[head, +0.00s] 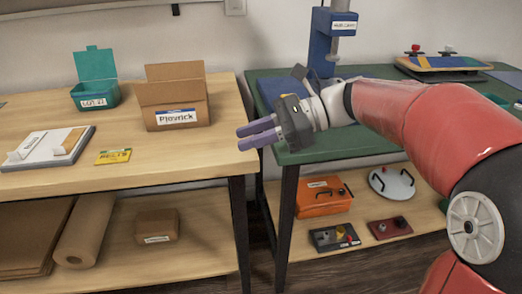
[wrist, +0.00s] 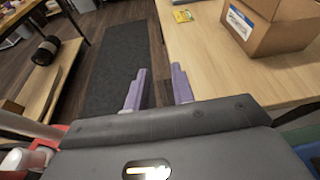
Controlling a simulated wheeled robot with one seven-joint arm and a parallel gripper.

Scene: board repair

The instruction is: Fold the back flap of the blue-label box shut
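The blue-label box (head: 196,110) is a brown cardboard carton on the wooden table, its white label with a blue band facing front. Its back flap (head: 174,71) stands upright along the far edge; how the other flaps lie is hard to tell. My gripper (head: 241,138) is in the air to the right of the box, near the table's right edge, with purple fingers pointing left. In the wrist view the fingers (wrist: 160,82) are apart with nothing between them. The box (wrist: 292,38) shows there at the upper right, cut off by the frame, its back flap not visible.
A teal open bin (head: 96,94) stands left of the box. A yellow card (head: 113,156) and a white pad (head: 48,147) lie in front and left. A green table (head: 345,142) with a blue press (head: 319,45) stands right, beyond a narrow gap.

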